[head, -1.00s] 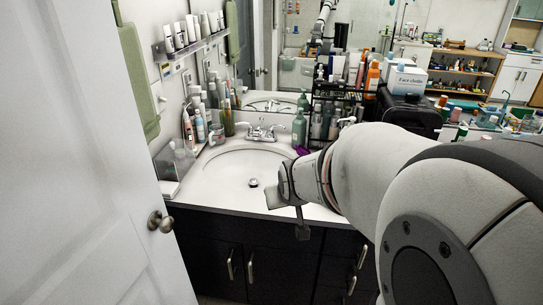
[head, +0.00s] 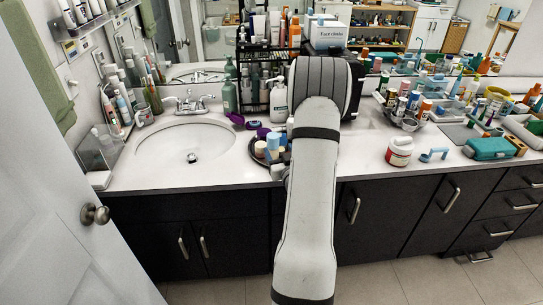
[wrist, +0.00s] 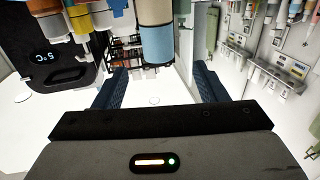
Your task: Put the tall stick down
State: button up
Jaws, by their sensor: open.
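A cylinder with a light blue end and a tan body, seemingly the tall stick (wrist: 157,48), shows at the top middle of the wrist view, which looks upside down. It lies between the lines of my gripper's two dark blue fingers (wrist: 160,74), with clear gaps on both sides. My gripper is open. In the head view, a matching blue-topped stick (head: 273,141) stands upright among small items on a dark round tray (head: 256,158), just left of my arm. My arm hides the gripper there.
The sink (head: 190,150) is left of the tray. A soap pump bottle (head: 278,103) and black rack (head: 262,75) stand behind. A white red-banded jar (head: 400,151) and teal case (head: 489,149) are to the right. Some counter in front of the jar is bare.

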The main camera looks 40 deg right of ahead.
aim_at(275, 141)
jog(key=p+x, duration=0.3)
jog(key=x, duration=0.4)
jog(key=shift+f, duration=0.15)
jog(key=shift+c, duration=0.4)
grip_shut()
